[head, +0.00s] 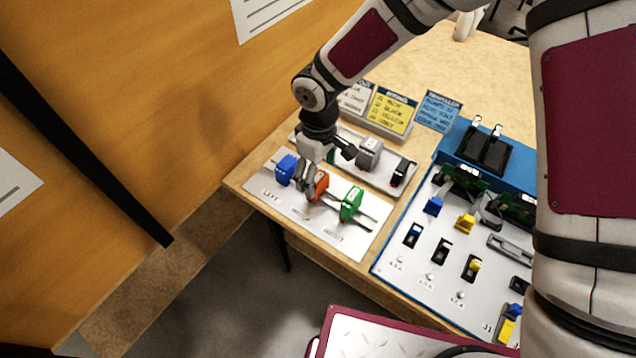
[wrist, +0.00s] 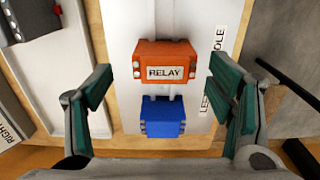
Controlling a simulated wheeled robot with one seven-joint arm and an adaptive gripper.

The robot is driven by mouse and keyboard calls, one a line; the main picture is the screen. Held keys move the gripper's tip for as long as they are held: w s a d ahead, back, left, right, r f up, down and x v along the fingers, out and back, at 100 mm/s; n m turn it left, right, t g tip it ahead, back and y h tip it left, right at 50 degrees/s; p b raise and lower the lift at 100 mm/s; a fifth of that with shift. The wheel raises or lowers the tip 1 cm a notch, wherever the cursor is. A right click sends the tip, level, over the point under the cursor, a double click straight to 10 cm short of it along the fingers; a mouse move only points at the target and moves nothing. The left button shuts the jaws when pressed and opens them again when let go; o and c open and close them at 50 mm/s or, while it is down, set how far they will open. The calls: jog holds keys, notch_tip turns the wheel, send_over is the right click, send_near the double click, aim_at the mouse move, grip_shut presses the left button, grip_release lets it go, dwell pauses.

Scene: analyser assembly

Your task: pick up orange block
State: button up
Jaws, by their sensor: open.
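The orange block (head: 318,184) sits on the white tray (head: 268,193) between a blue block (head: 286,169) and a green block (head: 351,203). In the wrist view the orange block (wrist: 165,60) carries a "RELAY" label and lies ahead of the blue block (wrist: 163,116). My gripper (head: 308,188) is open above the tray, close to the orange block and partly covering it in the head view. In the wrist view its fingers (wrist: 158,92) stand wide apart, one to each side of the blocks, touching neither.
A second tray behind holds a grey block (head: 369,153) and a black part (head: 398,173). Label cards (head: 391,110) stand at the back. A blue-edged panel (head: 405,262) with switches and connectors fills the right. A wooden wall (head: 150,90) rises at left.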

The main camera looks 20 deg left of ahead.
aim_at(318, 177)
jog(key=f, duration=0.5)
jog(key=shift+s+f, duration=0.1)
jog(key=shift+s, duration=0.2)
jog(key=c, duration=1.3)
jog(key=shift+w+r, duration=0.1)
jog(key=shift+r, duration=0.45)
jog(key=r, duration=0.2)
jog(key=shift+s+d+r, duration=0.15)
jog(key=shift+s+r, duration=0.2)
jog(key=shift+s, duration=0.05)
jog(key=s+d, duration=0.1)
jog(key=s, duration=0.4)
jog(key=s+d+r+b, duration=0.1)
jog(key=s, duration=0.4)
jog(key=s+d, duration=0.1)
jog(key=s, duration=0.4)
jog(key=shift+d+r, duration=0.15)
jog(key=shift+d, duration=0.2)
